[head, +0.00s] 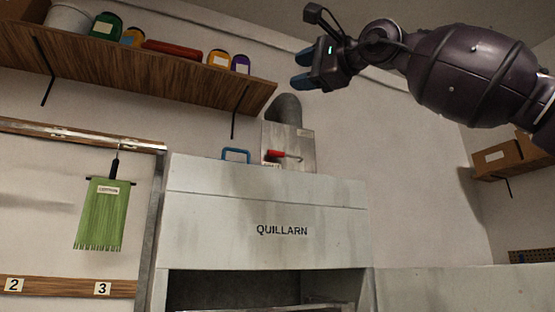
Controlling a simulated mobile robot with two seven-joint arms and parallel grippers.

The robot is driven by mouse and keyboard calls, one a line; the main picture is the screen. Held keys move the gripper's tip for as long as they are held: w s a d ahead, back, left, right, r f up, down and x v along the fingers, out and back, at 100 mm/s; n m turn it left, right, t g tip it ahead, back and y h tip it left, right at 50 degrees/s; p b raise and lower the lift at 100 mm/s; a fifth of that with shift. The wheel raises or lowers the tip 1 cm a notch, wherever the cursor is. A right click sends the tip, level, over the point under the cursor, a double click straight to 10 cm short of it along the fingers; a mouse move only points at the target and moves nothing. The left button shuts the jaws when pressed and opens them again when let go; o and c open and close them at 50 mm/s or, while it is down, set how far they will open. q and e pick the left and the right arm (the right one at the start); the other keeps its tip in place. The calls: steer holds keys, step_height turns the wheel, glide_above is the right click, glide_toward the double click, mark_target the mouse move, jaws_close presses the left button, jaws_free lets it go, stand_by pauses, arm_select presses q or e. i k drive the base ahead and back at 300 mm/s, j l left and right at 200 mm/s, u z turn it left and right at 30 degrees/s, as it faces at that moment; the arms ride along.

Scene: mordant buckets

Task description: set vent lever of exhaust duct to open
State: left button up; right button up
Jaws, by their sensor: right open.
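The exhaust duct (287,108) is a grey elbow pipe rising above a metal plate (306,148) on top of the white hood. The vent lever (279,155) has a red grip and a thin metal rod, and lies roughly level across the plate. A small label sits under it, too small to read. My right gripper (298,72) is in the upper right, open and empty, with blue fingertips pointing left. In the picture it is above the lever and apart from it. My left gripper is not in view.
The white hood marked QUILLARN (282,230) stands below the duct, with a blue handle (236,155) on top. A wooden shelf (130,67) with several jars is at upper left. A green fringed cloth (101,215) hangs at left. Another shelf (510,170) with boxes is at right.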

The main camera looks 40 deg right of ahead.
mark_target(269, 153)
steer(key=i+l, duration=0.5)
steer(key=l, duration=0.15)
steer(key=i+l, duration=0.55)
steer(key=l, duration=0.1)
